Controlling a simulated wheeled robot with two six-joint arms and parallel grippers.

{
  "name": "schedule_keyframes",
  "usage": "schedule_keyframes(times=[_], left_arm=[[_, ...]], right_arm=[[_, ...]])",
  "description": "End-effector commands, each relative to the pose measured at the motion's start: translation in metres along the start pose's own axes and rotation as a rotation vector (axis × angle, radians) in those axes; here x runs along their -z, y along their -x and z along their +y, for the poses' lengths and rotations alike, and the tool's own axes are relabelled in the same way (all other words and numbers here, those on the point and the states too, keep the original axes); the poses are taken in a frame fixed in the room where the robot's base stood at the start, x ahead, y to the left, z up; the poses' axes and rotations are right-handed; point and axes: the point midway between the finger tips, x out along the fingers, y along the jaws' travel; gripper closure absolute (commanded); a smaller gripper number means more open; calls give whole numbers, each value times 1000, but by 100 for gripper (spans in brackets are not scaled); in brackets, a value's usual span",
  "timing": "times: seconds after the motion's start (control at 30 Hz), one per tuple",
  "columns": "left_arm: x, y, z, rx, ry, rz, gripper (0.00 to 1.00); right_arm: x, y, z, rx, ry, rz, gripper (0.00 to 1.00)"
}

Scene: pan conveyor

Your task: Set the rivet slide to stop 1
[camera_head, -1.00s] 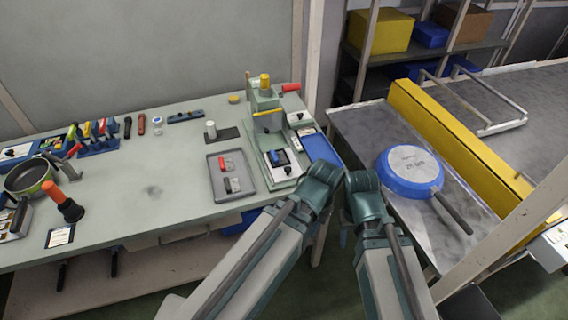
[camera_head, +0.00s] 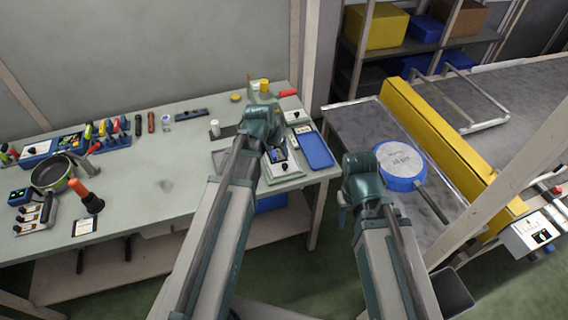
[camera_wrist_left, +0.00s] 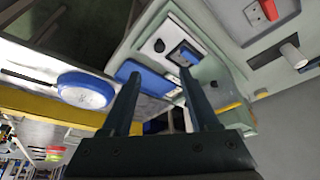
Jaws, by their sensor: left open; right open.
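The green riveting press (camera_head: 262,100) stands at the right end of the workbench. Its front base has a white plate with a blue-framed window (camera_head: 278,155) and a black knob (camera_head: 285,165). The left wrist view also shows this knob (camera_wrist_left: 158,45) and the window (camera_wrist_left: 184,55). A second black knob (camera_head: 296,116) is on a white panel at the press's right side. I cannot tell which part is the rivet slide, nor read its stop. My left gripper (camera_wrist_left: 160,78) is open and empty above the press; its wrist hides part of the press in the head view. My right gripper (camera_head: 344,216) is open, off the bench's right end.
A blue tray (camera_head: 317,150) lies right of the press base. A white cylinder (camera_head: 215,128) stands left of it. A blue pan (camera_head: 401,165) lies on the metal table beside a yellow barrier (camera_head: 440,135).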

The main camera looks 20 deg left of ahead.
Motion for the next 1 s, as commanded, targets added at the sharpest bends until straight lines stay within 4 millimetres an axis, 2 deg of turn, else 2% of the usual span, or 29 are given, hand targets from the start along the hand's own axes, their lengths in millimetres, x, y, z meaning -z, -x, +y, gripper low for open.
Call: schedule_keyframes(times=[0.27, 0.8, 1.0], left_arm=[[-2, -32, 0, 0, 0, -1, 39], [-2, -114, 0, 0, -1, -1, 39], [-1, -132, 0, 0, 0, -1, 39]], right_arm=[[2, -30, -3, 0, -1, 0, 50], [6, -105, -10, 0, -1, 0, 50], [7, -122, -12, 0, -1, 0, 50]])
